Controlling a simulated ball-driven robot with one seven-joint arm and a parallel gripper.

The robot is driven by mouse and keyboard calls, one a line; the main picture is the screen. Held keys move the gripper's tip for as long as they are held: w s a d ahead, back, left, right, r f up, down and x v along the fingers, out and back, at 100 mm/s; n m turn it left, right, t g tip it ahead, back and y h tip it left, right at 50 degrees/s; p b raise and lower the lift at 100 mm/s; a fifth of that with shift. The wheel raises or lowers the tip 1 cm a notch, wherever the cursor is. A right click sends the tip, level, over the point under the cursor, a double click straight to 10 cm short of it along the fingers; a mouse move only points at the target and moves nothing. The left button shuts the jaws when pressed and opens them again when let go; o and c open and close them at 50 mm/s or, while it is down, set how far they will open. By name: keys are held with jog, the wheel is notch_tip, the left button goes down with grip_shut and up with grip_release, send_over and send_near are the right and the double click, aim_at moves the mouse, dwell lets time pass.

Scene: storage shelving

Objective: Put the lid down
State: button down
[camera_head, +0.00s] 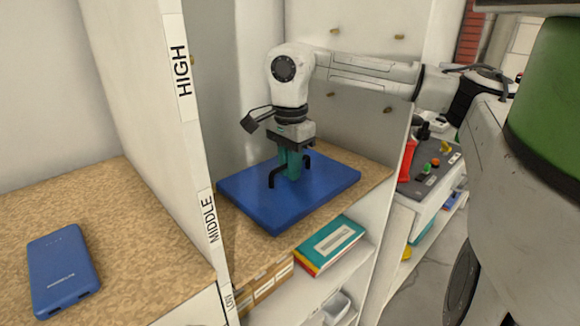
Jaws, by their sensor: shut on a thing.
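The blue lid (328,183) lies flat at the level of the cork-topped shelf in the right-hand bay, beside the "MIDDLE" label. It has a dark arched handle on top, with its ends showing on both sides of my gripper. My gripper (291,168) points straight down over the middle of the lid and is shut on the lid's handle. The gripper fingers hide the middle of the handle. I cannot tell whether the lid's underside touches the shelf.
A blue power bank (62,268) lies on the left cork shelf (150,245). A white upright panel (185,120) divides the bays. Books (330,245) and cardboard boxes (265,285) sit on the lower shelf. A grey panel with coloured buttons (432,165) stands at the right.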

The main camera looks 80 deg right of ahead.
jog(key=c, duration=1.1)
grip_release()
notch_tip(320, 180, up, 12)
jog(key=p, duration=0.2)
jog(key=shift+r, duration=0.1)
